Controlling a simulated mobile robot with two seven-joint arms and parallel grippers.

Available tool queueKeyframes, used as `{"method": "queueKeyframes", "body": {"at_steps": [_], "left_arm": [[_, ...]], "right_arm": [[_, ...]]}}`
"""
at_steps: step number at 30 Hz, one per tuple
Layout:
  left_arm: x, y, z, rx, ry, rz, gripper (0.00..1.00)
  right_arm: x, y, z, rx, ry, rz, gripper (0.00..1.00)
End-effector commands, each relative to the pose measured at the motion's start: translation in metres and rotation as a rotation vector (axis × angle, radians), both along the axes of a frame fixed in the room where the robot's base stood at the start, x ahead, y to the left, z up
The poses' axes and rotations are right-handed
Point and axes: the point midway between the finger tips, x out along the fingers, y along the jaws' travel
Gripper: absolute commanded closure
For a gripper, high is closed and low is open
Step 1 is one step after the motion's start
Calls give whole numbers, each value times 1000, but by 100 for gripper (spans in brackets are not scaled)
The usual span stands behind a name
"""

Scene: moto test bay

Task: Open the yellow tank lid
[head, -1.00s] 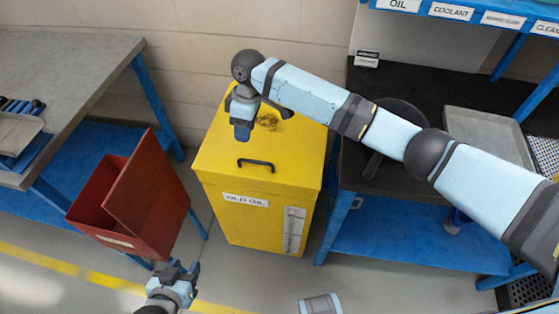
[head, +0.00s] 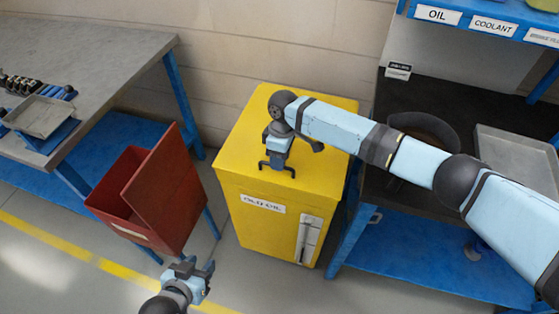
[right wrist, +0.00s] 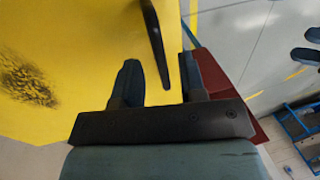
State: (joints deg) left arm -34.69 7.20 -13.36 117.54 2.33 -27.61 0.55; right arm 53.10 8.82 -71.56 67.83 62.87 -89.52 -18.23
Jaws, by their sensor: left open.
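The yellow tank (head: 265,223), labelled OLD OIL, stands in the middle of the head view with its yellow lid (head: 325,172) closed. My right gripper (head: 276,160) is over the black lid handle (head: 292,172) near the lid's front edge and partly hides it. In the right wrist view the handle (right wrist: 155,45) lies between the two separated fingers of the right gripper (right wrist: 161,80). I cannot tell whether they touch it. My left gripper (head: 190,268) is open and empty, low in front of the tank, below the red bin.
A red bin (head: 125,225) with a tilted lid stands left of the tank. A grey workbench (head: 80,60) is at the far left. A blue-framed bench with a dark top (head: 455,107) and a grey tray (head: 510,150) is right of the tank. A wall is behind.

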Motion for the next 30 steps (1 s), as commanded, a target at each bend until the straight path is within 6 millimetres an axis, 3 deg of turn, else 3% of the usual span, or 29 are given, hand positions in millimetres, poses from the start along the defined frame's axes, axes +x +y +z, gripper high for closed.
{"method": "queueKeyframes", "body": {"at_steps": [13, 18, 30], "left_arm": [[1, -4, 2, -11, -4, 7, 57], [2, -4, 2, -12, -4, 7, 57], [1, -2, 8, -3, -1, 1, 57]], "right_arm": [[-2, 1, -11, 1, 0, 0, 62], [-2, 1, -11, 1, 0, 0, 100], [0, -5, 0, 0, -1, -1, 100]]}}
